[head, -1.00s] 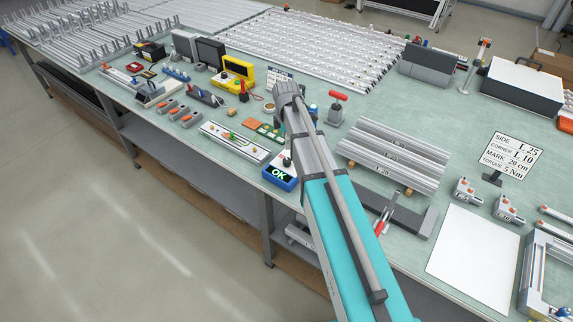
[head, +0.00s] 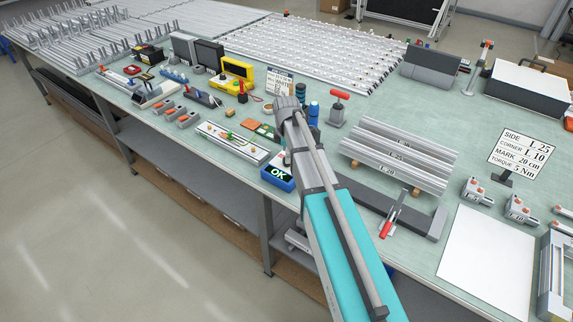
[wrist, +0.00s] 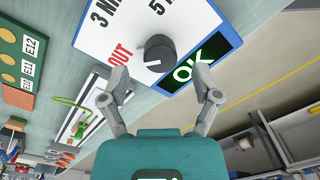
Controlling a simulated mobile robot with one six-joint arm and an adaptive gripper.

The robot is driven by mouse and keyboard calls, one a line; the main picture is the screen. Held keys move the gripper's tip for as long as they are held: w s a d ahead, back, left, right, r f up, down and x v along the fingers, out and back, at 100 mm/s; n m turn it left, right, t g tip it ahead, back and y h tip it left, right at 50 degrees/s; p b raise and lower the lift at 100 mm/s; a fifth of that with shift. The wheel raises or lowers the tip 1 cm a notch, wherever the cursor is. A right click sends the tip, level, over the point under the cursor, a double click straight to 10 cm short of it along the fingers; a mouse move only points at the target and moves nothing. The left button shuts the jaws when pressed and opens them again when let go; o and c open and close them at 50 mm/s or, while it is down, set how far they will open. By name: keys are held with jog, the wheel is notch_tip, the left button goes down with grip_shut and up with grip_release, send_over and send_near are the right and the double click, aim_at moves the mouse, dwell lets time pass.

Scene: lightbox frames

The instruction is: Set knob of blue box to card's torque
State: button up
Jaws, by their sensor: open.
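The blue box (head: 277,177) stands at the table's front edge, its display reading OK in green. In the wrist view its white top (wrist: 100,38) bears the words 3 Nm, OUT and a partly cut-off 5 N. Its dark grey round knob (wrist: 160,53) sits between these words and the OK display (wrist: 193,68). My gripper (wrist: 161,80) is open, one fingertip on each side just below the knob in the picture, holding nothing. I cannot tell its height above the box. In the head view my arm hides the gripper and the knob. The card (head: 520,155) reads TORQUE 5 Nm.
Left of the box lies a long tray (head: 232,143) with small parts. Silver profiles (head: 400,157) and a red-handled clamp (head: 388,225) lie to the right. A white sheet (head: 487,262) lies at the front right. A green board (wrist: 18,60) shows in the wrist view.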

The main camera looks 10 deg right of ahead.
jog(key=shift+f+b, duration=1.15)
jog(key=shift+f, duration=0.35)
jog(key=shift+c, duration=0.2)
grip_shut()
